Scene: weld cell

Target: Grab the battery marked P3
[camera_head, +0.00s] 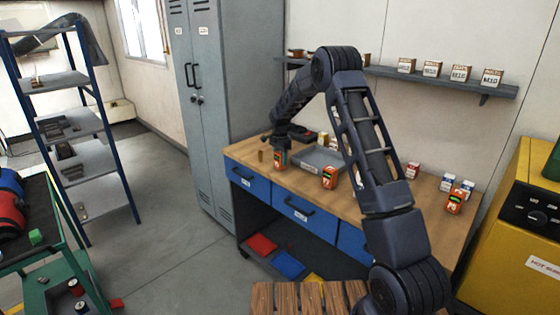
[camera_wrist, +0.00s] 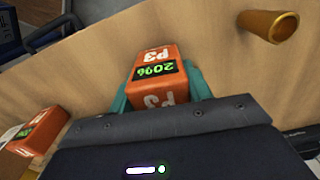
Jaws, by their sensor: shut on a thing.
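The orange battery marked P3 (camera_wrist: 157,75), with a green 20% readout, sits between the teal fingers of my gripper (camera_wrist: 160,92) in the wrist view. My gripper is shut on it. In the head view the P3 battery (camera_head: 280,160) is at the left end of the wooden workbench, below my gripper (camera_head: 281,150). I cannot tell whether it touches the bench top. A second orange battery (camera_wrist: 38,132) lies to its left in the wrist view. In the head view other orange batteries stand at the bench middle (camera_head: 329,178) and right (camera_head: 454,202).
A brass cylinder (camera_wrist: 268,25) stands near the P3 battery. A grey tray (camera_head: 318,158) is on the workbench (camera_head: 400,220). Small boxes stand at the right. A wall shelf (camera_head: 440,80) holds several boxes. A grey locker (camera_head: 235,90) is at the left, a yellow machine (camera_head: 530,220) at the right.

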